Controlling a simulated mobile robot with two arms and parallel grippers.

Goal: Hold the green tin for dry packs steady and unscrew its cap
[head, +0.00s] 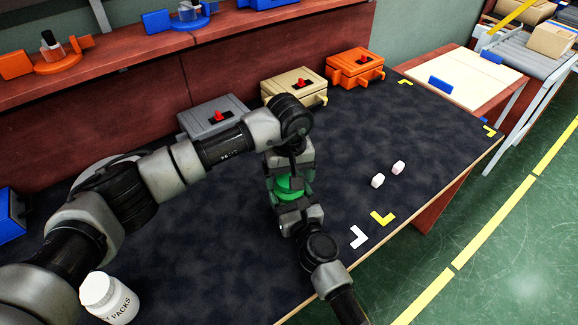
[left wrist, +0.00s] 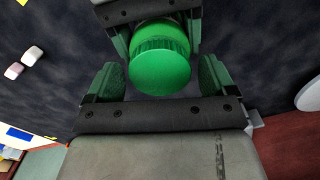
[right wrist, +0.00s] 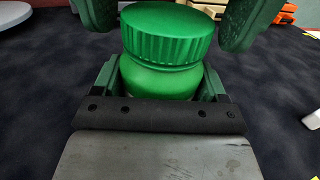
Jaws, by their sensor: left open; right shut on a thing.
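The green tin (head: 287,196) stands over the dark table mat between my two grippers. Its ribbed green cap (right wrist: 166,32) sits on top of the tin body (right wrist: 160,80) in the right wrist view. My right gripper (head: 290,208) is shut on the tin body below the cap. My left gripper (head: 289,178) is open, with its fingers on either side of the cap and apart from it. The left wrist view shows the cap (left wrist: 162,72) between the open left fingers. The tin's base is hidden.
A white tub marked PACKS (head: 108,298) stands at the near left. Grey (head: 212,115), beige (head: 294,86) and orange (head: 355,67) boxes line the back. The mat right of the tin is mostly clear.

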